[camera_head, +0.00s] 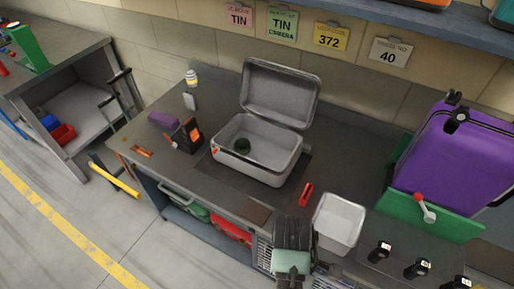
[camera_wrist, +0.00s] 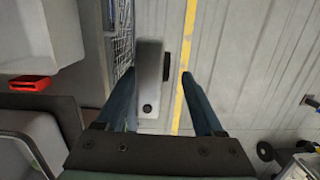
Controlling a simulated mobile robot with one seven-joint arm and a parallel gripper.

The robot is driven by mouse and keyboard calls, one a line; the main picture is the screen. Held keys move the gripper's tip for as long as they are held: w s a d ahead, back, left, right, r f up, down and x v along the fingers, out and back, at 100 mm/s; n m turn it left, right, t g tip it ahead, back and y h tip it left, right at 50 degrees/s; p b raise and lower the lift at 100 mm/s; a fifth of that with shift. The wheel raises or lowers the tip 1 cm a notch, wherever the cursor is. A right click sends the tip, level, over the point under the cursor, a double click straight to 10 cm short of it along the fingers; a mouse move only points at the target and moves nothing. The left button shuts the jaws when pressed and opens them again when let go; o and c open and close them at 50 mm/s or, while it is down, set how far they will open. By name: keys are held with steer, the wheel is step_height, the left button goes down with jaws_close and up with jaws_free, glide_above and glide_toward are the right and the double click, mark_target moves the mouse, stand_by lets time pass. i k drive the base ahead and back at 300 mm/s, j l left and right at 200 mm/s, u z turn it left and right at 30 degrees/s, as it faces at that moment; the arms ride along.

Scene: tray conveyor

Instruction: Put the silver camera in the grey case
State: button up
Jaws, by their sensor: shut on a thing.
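The grey case (camera_head: 262,172) stands open on the dark workbench in the head view, its lid tilted up at the back. A dark green round thing (camera_head: 242,145) lies inside it. In the wrist view the silver camera (camera_wrist: 149,85) is a pale box with a dark lens on its right side. In the head view my arm's end is at the bottom middle, in front of and right of the case; the camera cannot be made out there.
A white bin (camera_head: 340,222) and a red item (camera_head: 306,193) are beside my arm, right of the case. A purple suitcase (camera_head: 452,150) stands at the right. The floor lies below the gripper.

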mark_target(271, 165)
steer(key=i, duration=1.5)
